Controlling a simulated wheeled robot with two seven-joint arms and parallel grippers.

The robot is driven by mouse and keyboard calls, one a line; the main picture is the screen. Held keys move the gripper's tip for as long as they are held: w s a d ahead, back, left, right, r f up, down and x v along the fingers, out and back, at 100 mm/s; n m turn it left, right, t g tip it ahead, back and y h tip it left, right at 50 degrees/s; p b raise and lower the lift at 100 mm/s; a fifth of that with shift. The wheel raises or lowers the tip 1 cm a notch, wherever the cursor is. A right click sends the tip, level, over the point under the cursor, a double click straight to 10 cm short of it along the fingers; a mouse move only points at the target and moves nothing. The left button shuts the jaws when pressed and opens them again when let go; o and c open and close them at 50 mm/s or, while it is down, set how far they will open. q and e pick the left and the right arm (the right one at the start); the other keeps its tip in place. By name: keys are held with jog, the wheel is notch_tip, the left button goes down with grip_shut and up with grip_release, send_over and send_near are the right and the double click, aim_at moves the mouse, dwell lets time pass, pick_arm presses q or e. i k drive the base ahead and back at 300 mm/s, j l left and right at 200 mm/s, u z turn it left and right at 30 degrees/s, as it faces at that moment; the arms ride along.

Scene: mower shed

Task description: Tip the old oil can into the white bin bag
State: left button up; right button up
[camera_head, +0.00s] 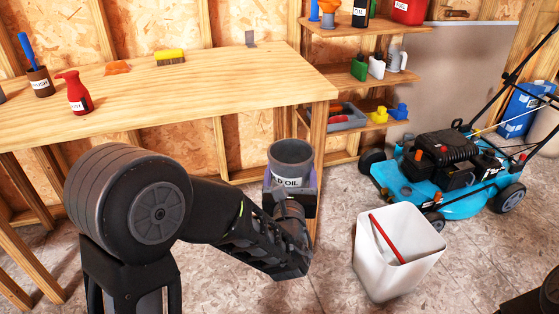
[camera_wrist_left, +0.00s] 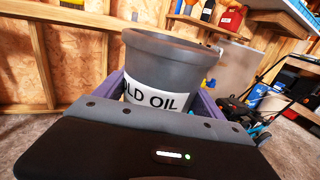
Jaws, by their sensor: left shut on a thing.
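The old oil can (camera_head: 291,154) is a grey, open-topped pot with a white label reading "OLD OIL". My left gripper (camera_head: 291,188) is shut on it, with a purple finger on each side, and holds it upright in front of the workbench's right end. The can also fills the middle of the left wrist view (camera_wrist_left: 170,65); its contents do not show. The white bin bag (camera_head: 385,275) looks like a square, open-topped white container on the floor, right of and below the can. A red stick-like thing (camera_head: 387,238) leans inside it. My right gripper is not in view.
A wooden workbench (camera_head: 190,95) holds a red bottle (camera_head: 74,92), a brush pot (camera_head: 39,82) and a yellow brush (camera_head: 170,57). Shelves (camera_head: 345,75) with bottles stand behind. A blue mower (camera_head: 440,175) stands close behind the bin. Floor between can and bin looks clear.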

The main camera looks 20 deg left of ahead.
aim_at(396, 246)
jog(key=z, duration=1.2)
jog(key=i+l, duration=0.1)
jog(key=l, duration=0.6)
jog(key=i+l, duration=0.15)
jog(key=l, duration=0.15)
jog(key=i+j, duration=0.3)
jog(key=j, duration=0.2)
